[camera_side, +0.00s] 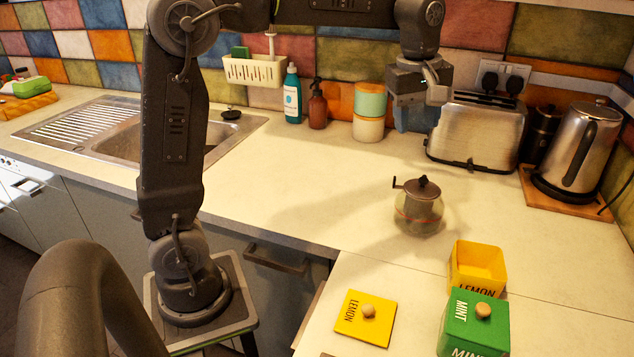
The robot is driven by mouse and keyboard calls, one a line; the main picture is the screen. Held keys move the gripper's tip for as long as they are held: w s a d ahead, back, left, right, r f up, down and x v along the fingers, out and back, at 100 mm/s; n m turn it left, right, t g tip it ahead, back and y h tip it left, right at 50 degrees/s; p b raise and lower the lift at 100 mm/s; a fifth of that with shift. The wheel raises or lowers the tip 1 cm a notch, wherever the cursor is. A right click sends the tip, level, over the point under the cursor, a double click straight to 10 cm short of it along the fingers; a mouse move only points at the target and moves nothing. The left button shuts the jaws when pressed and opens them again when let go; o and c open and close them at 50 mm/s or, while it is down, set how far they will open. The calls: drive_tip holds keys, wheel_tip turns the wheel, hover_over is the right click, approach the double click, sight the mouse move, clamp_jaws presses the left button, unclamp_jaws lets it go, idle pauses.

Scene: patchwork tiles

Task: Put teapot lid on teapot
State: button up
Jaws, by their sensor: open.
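The teapot (418,214) stands upright on the counter, right of centre, with a clear lower body and a thin handle or spout sticking out to the left. A dark brown lid (423,189) with a small knob sits at its top; I cannot tell whether it is fully seated. My gripper (418,115) points down, above and behind the teapot in the picture, in front of the toaster's left side. It is open, and nothing shows between its fingers. It is clearly apart from the teapot and lid.
A toaster (475,132) and a kettle (578,150) on a wooden board stand at the back right. An open yellow LEMON box (463,283), its yellow lid (350,325) and a green MINT box (462,325) are at the front. Stacked canisters (368,128) and bottles stand behind. The counter left of the teapot is clear.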

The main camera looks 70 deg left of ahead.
drive_tip(key=s+d+f+m+t, duration=0.1)
drive_tip(key=s+f+m+t, duration=0.1)
drive_tip(key=s+m, duration=0.5)
drive_tip(key=s+d+f+m+t, duration=0.2)
drive_tip(key=s+f+m, duration=0.2)
drive_tip(key=s+m, duration=0.4)
drive_tip(key=s, duration=0.7)
drive_tip(key=shift+d+f, duration=0.2)
drive_tip(key=shift+f, duration=0.2)
